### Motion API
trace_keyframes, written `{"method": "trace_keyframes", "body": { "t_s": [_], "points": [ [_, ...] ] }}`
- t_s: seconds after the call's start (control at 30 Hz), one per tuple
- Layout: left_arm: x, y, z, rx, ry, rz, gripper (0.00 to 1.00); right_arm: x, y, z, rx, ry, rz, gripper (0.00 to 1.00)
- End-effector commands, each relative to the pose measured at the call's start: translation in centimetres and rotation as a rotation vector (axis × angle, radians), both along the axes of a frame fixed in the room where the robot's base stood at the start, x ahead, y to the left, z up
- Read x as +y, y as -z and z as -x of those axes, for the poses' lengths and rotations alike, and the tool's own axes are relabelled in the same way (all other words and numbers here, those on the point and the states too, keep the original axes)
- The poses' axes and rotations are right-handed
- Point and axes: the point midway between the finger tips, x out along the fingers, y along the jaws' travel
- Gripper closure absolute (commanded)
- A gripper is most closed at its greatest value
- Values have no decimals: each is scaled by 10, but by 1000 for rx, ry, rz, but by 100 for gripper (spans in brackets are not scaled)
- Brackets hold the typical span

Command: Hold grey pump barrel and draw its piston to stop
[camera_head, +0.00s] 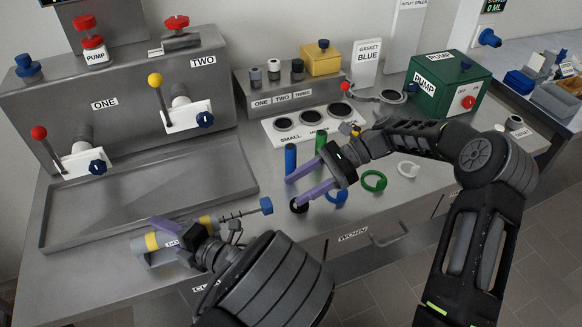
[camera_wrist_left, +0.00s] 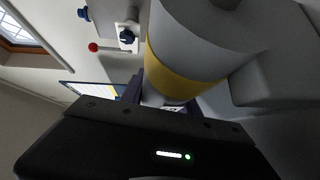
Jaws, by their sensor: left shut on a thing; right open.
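The grey pump barrel (camera_head: 160,257) with yellow bands lies near the front edge of the bench. It fills the top of the left wrist view (camera_wrist_left: 205,35). My left gripper (camera_head: 167,231) is shut on the barrel, and its arm hides part of it.
A shallow grey tray (camera_head: 60,240) lies behind the barrel. A blue cylinder (camera_head: 290,160) stands close behind my right fingers. A green pump box (camera_head: 448,85) is at back right.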

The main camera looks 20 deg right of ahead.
Motion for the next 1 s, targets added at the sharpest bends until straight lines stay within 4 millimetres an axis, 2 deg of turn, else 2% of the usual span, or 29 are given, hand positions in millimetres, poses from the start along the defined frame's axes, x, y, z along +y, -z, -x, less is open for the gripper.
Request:
{"method": "trace_keyframes", "body": {
  "t_s": [0.03, 0.33, 0.73, 1.0],
  "points": [
    [-1, 1, 0, 1, 2, 3, 60, 0, 0, 0, 0, 0, 0, 47],
    [0, 0, 0, 0, 1, 2, 37, 0, 0, 0, 0, 0, 0, 47],
    [-7, -1, 5, -1, 1, 2, 37, 0, 0, 0, 0, 0, 0, 47],
    [-40, -6, 35, 1, 4, 3, 37, 0, 0, 0, 0, 0, 0, 47]
  ]
}}
